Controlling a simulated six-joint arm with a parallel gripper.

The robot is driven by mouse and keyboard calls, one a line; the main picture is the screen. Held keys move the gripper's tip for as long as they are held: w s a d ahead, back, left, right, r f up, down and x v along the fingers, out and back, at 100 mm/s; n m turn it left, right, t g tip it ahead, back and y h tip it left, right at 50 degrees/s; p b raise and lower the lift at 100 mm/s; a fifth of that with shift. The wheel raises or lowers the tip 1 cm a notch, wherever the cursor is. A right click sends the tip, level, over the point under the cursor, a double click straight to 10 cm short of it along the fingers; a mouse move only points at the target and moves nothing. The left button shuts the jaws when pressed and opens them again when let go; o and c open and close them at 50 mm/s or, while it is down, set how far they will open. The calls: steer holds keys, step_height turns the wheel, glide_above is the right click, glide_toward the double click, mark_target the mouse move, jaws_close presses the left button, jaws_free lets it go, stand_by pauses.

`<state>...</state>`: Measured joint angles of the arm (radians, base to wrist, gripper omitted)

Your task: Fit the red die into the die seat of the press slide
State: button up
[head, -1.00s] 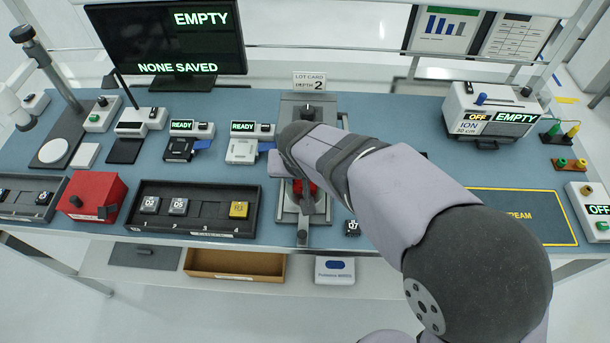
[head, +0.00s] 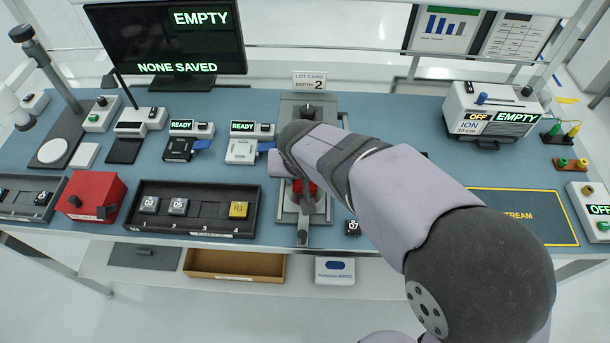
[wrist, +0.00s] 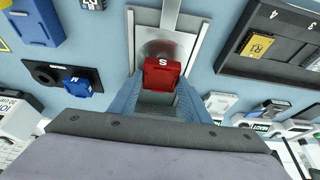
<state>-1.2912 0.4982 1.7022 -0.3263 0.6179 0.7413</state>
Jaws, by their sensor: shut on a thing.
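The red die (wrist: 162,74), marked S, sits between the two fingertips of my gripper (wrist: 162,88) in the wrist view, and the gripper is shut on it. It is at the grey press slide (wrist: 195,42), against a round, shiny metal area. I cannot tell whether the die is down in the seat or just above it; the seat under it is hidden. In the head view, a bit of the red die (head: 308,187) shows over the slide (head: 287,216), partly covered by my arm and gripper.
A blue die marked M (wrist: 82,86) stands in a dark holder left of the slide in the wrist view. A black rack (head: 193,224) with several marked blocks stands left of the press in the head view. A red box (head: 92,195) is farther left.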

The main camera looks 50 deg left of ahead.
steer(key=shift+f+b, duration=1.05)
steer(key=shift+f, duration=0.15)
stand_by(0.3)
steer(key=o, duration=1.2)
steer(key=shift+r, duration=0.1)
steer(key=b+v, duration=0.2)
steer(key=v, duration=0.5)
